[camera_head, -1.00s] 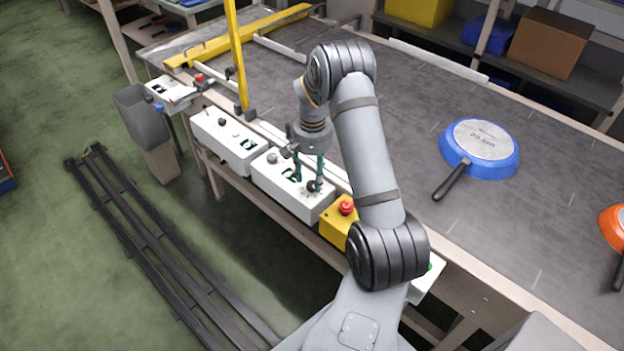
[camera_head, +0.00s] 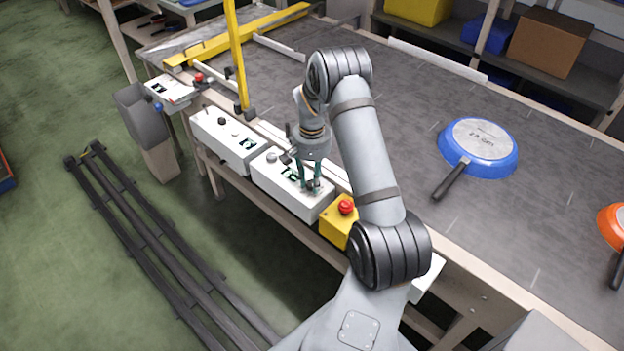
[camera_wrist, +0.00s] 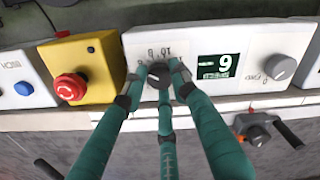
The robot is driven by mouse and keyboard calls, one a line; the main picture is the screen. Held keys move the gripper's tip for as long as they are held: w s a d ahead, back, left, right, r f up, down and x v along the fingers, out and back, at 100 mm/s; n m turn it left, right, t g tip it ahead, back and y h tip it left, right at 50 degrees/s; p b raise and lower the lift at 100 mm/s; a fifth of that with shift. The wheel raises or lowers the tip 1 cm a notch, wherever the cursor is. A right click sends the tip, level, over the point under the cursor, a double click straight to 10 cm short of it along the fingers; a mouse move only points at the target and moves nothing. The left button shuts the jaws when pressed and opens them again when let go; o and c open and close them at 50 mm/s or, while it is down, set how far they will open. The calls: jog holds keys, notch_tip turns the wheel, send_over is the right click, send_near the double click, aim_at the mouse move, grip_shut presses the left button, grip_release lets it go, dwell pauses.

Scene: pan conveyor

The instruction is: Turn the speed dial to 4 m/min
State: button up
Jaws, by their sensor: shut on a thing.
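The speed dial (camera_wrist: 160,76) is a small dark knob on a white control box (camera_head: 262,177). A printed scale lies around it, partly hidden by my fingers. In the head view my gripper (camera_head: 311,186) stands over the right end of the box. The green display (camera_wrist: 217,66) beside the dial shows one large digit. It looks like a 9 in the wrist view, which is turned about half round, so it likely reads 6. The dial's pointer is not clear.
A yellow box with a red emergency stop (camera_wrist: 70,87) stands close beside the control box. Another knob (camera_wrist: 280,67) is on the display's other side. A second white box (camera_head: 228,142) stands farther left. A blue pan (camera_head: 480,148) and an orange pan (camera_head: 612,225) lie on the conveyor.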

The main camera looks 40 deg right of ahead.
jog(key=c, duration=0.4)
jog(key=shift+c, duration=0.2)
jog(key=shift+n, duration=0.4)
jog(key=n+b, duration=0.1)
jog(key=n, duration=0.1)
jog(key=shift+n, duration=0.4)
jog(key=shift+n+b, duration=0.35)
jog(key=shift+n, duration=1.75)
jog(key=o, duration=1.2)
jog(key=shift+c, duration=0.2)
